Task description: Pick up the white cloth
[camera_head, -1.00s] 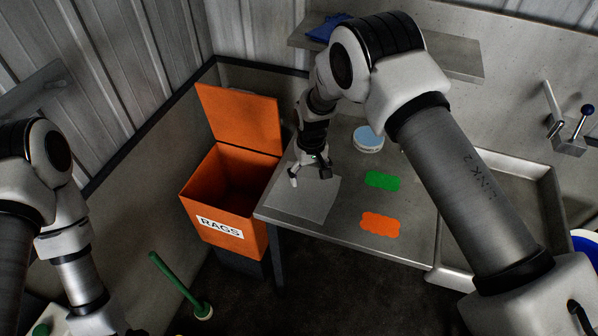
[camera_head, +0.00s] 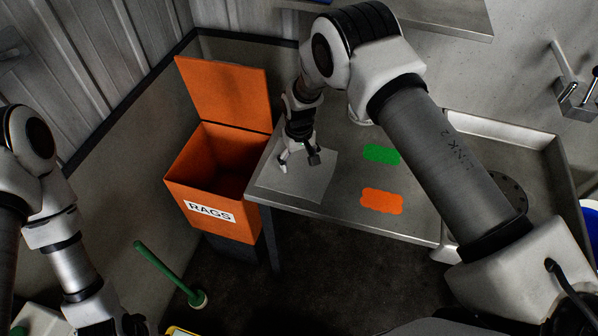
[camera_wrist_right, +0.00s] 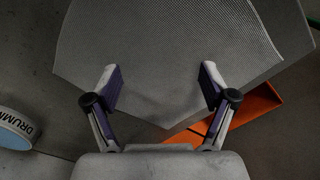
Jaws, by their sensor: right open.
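The white cloth (camera_head: 312,184) looks light grey and lies flat at the left end of the metal table. It fills much of the upper right wrist view (camera_wrist_right: 180,50). My right gripper (camera_head: 299,163) is over the cloth, pointing down. Its two fingers are spread apart with nothing between them but the cloth behind, as the right wrist view shows (camera_wrist_right: 160,85). I cannot tell whether the fingertips touch the cloth. My left arm is at the left edge; its gripper (camera_head: 133,323) is only partly visible at the bottom, and its jaws are not clear.
An open orange bin (camera_head: 212,190) labelled RAGS stands left of the metal table (camera_head: 340,208). Green (camera_head: 381,153) and orange (camera_head: 381,201) flat pieces lie right of the cloth. A blue-lidded tub (camera_wrist_right: 14,130) is nearby. A sink (camera_head: 545,165) lies at right.

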